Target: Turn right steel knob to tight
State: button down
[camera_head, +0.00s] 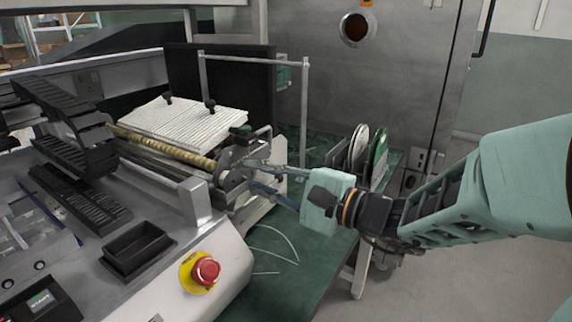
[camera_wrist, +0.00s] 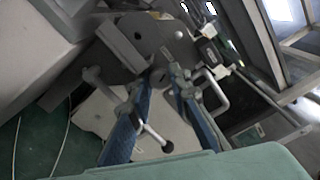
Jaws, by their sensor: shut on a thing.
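My gripper (camera_head: 247,175) reaches in from the right to the end of the roller machine. Its blue fingers are closed around a small steel knob at the machine's end plate (camera_wrist: 140,38). In the wrist view the fingertips of my gripper (camera_wrist: 162,80) meet on either side of the steel knob (camera_wrist: 159,74), which is small, dark and partly covered by them. In the head view the fingers and end parts hide the knob. Its turn angle and tightness cannot be told.
A bent metal handle (camera_wrist: 222,98) and a lever with a black ball (camera_wrist: 167,146) are close to the fingers. A red stop button (camera_head: 206,271) and black tray (camera_head: 137,248) are in front. Discs (camera_head: 359,146) stand in a rack behind. Thin wires lie on the green table (camera_head: 290,275).

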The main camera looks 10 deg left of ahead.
jog(key=c, duration=1.8)
grip_release()
jog(key=shift+o, duration=0.2)
jog(key=shift+d, duration=0.15)
jog(key=v, duration=1.2)
